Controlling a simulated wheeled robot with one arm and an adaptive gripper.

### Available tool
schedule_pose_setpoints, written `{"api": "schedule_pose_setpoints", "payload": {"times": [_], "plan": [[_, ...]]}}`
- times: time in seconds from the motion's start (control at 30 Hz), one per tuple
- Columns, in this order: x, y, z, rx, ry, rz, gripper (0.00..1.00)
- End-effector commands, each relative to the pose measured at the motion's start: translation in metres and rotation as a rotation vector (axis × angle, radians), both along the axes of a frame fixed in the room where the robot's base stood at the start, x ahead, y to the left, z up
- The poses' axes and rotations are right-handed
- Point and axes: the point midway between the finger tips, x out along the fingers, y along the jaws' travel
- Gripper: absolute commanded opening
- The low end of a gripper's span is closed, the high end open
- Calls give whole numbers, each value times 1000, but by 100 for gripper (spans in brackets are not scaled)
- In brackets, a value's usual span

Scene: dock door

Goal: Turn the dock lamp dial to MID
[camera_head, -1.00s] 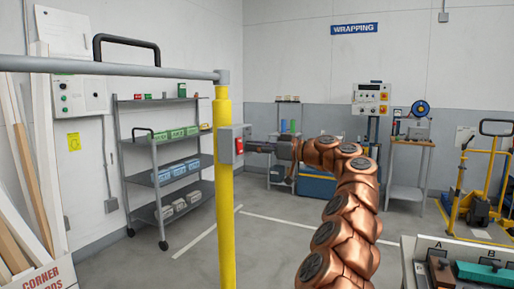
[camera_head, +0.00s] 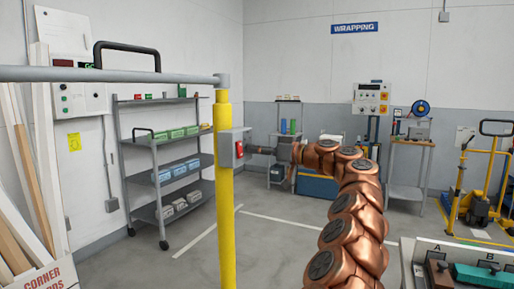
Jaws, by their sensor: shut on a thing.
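A grey box (camera_head: 226,148) with a red part on its front (camera_head: 239,150) is fixed near the top of a yellow post (camera_head: 226,220). My gripper (camera_head: 252,150) reaches in from the right with its fingertips at the right side of this box. It is shut on a small part there, which the fingers hide. I cannot make out a dial or a MID mark on the box. A wall control box (camera_head: 78,98) with small round buttons is at the left; no dial label is readable on it.
A grey rail (camera_head: 180,78) with a black handle (camera_head: 127,44) runs left from the post top. A shelf trolley (camera_head: 165,178) stands behind. A bench (camera_head: 415,255) is at lower right and a carton (camera_head: 45,278) at lower left. Open floor lies between.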

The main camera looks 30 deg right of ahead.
Motion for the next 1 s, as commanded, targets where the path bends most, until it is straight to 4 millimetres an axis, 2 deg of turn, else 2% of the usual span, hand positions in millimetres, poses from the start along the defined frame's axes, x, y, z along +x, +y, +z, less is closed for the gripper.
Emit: {"api": "schedule_pose_setpoints", "payload": {"times": [0.5,1.0], "plan": [[0,2,3,395,241,2,0],[0,0,1,579,348,-1,0]]}}
